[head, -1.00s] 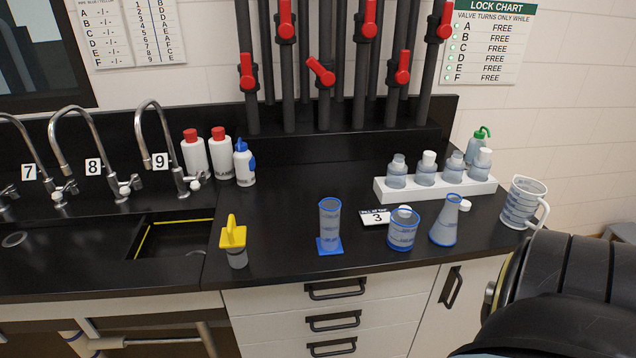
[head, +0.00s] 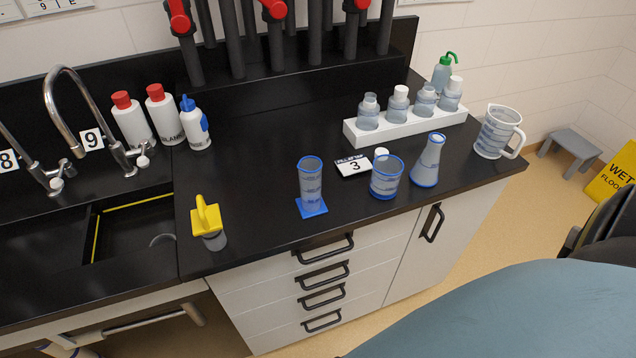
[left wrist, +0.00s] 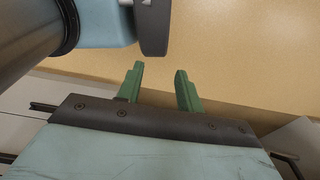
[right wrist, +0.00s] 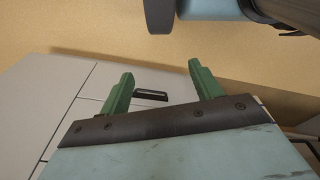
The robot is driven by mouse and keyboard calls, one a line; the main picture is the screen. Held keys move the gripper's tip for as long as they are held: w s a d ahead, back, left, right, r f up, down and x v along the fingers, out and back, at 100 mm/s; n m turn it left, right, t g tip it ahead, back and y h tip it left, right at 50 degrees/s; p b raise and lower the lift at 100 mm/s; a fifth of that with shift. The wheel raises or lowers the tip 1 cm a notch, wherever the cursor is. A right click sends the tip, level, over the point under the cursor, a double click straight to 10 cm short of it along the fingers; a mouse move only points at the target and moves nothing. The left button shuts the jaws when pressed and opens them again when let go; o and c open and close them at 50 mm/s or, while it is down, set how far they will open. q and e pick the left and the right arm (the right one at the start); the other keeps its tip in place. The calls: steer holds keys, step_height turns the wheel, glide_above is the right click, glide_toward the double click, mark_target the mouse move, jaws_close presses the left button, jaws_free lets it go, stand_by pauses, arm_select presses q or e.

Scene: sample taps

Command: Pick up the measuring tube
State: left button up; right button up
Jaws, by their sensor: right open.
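The measuring tube (head: 311,181) is a clear, blue-rimmed cylinder on a square blue foot. It stands upright near the front of the black counter in the head view, with nothing touching it. My left gripper (left wrist: 160,88) shows in the left wrist view with its two green fingers apart and nothing between them. My right gripper (right wrist: 159,82) shows in the right wrist view, also with fingers apart and empty. Both are over the floor and cabinet fronts, away from the tube. Neither gripper's fingers show in the head view.
A blue-rimmed beaker (head: 386,179), a conical flask (head: 428,160) and a card marked 3 (head: 353,166) stand right of the tube. A yellow-handled item (head: 207,216) is at its left, beside the sink. A white rack (head: 360,136) with bottles and a jug (head: 497,133) stand farther right.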

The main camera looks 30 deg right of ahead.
steer(key=w+a+r+t+p, duration=0.15)
steer(key=w+r, duration=0.25)
steer(key=r, duration=0.8)
steer(key=w+a+r+p, duration=0.1)
steer(key=w+r+p, duration=0.3)
steer(key=r, duration=0.9)
steer(key=w+a+r+t+p, duration=0.1)
steer(key=w+r, duration=0.4)
steer(key=r, duration=0.7)
steer(key=w+a+r+n+t+y, duration=0.2)
steer(key=w+a+r+t+y, duration=0.3)
steer(key=w+a+r+t, duration=0.4)
steer(key=w+r+m+t, duration=0.1)
steer(key=w+r+t, duration=0.15)
steer(key=w, duration=0.25)
steer(key=m+g+h+p, duration=0.1)
steer(key=m+h, duration=1)
steer(key=h, duration=0.5)
glide_toward(311, 163)
steer(key=x, duration=1)
steer(key=shift+p, duration=0.3)
arm_select(q)
step_height(311, 163, up, 9)
steer(key=s, duration=0.2)
steer(key=shift+f, duration=0.15)
arm_select(e)
steer(key=c, duration=1.3)
